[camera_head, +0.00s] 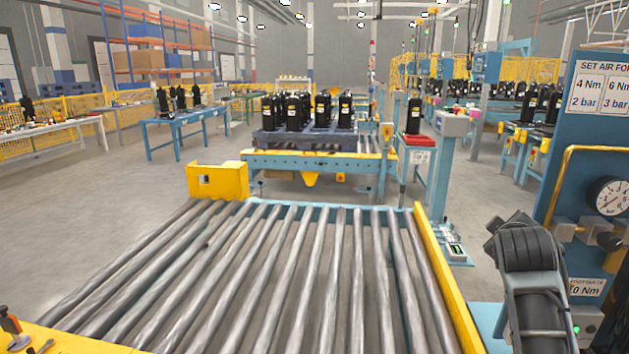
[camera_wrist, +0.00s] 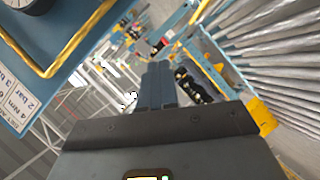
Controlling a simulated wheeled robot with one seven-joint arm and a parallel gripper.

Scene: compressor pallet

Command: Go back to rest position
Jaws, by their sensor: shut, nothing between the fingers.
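My gripper (camera_wrist: 158,68) shows in the middle of the wrist view. Its two dark fingers are together, with nothing between them. It points up into open space, apart from the things around it. In the head view part of my arm shows at the lower right, folded in front of the blue panel; the fingers cannot be made out there.
An empty roller conveyor (camera_head: 300,285) with yellow edges fills the front. A blue panel (camera_head: 590,130) with a gauge (camera_head: 607,197) stands close at the right. Black compressors (camera_head: 295,111) stand on a pallet (camera_head: 290,140) beyond. The floor (camera_head: 90,215) at left is clear.

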